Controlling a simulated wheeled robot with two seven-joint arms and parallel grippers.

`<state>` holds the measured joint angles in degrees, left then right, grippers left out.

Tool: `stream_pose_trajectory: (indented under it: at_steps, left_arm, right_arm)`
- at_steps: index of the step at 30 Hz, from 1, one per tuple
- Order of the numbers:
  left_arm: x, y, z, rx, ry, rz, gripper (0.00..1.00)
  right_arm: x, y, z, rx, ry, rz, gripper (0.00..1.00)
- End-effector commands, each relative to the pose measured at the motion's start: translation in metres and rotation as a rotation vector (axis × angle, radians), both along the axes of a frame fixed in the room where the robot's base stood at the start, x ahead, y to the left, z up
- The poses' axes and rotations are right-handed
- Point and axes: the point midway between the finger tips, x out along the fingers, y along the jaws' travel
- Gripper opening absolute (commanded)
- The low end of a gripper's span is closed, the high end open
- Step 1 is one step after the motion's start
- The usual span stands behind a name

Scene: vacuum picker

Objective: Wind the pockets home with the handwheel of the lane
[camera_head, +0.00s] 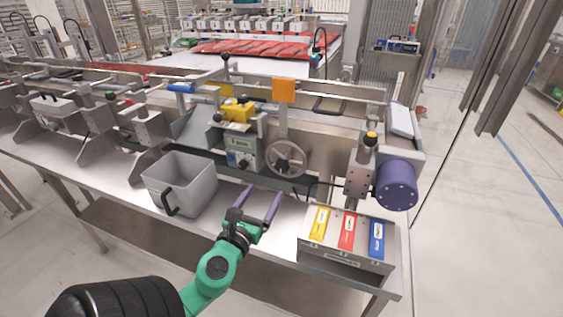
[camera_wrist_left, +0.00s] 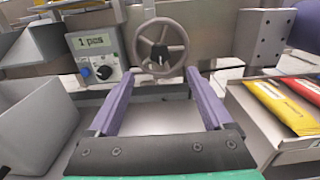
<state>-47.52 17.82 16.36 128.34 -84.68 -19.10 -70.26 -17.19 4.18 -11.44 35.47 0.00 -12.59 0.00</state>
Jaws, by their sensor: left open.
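The handwheel (camera_head: 287,158) is a grey spoked wheel on the front of the lane, below an orange plate. It also shows in the left wrist view (camera_wrist_left: 161,45), upright, beyond my fingertips. My left gripper (camera_head: 261,190) has purple fingers and is open and empty. It is over the bench front, short of the wheel and apart from it, with the wheel between the fingertip lines in the wrist view. The pockets cannot be told apart clearly in these frames. My right gripper is not in view.
A control box (camera_head: 242,153) with a display and knobs is left of the wheel. A grey bin (camera_head: 181,183) stands left of my gripper. A rack (camera_head: 310,239) with yellow, red and blue packets stands right. A purple motor (camera_head: 396,185) juts out at the right end.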

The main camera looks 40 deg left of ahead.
Motion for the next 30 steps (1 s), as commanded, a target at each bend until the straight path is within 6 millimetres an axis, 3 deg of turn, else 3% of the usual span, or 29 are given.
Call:
stream_pose_trajectory:
  at_steps: [4, 12, 16, 24, 30]
  left_arm:
    - [0.036, 0.012, 0.009, 0.002, -0.005, 0.0, 0.84]
    - [0.096, 0.034, 0.003, 0.001, -0.003, 0.001, 0.84]
    - [0.11, 0.039, 0.002, -0.001, -0.001, 0.001, 0.84]
    - [0.113, 0.039, 0.001, -0.001, 0.001, 0.0, 0.84]
    - [0.112, 0.039, 0.001, -0.001, 0.001, 0.0, 0.08]
  right_arm:
    - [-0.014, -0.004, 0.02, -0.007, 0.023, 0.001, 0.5]
    - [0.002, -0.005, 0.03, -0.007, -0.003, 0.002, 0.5]
    - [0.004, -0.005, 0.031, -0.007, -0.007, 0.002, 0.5]
    - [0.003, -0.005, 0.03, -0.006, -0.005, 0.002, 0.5]
    - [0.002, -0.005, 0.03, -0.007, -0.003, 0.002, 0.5]
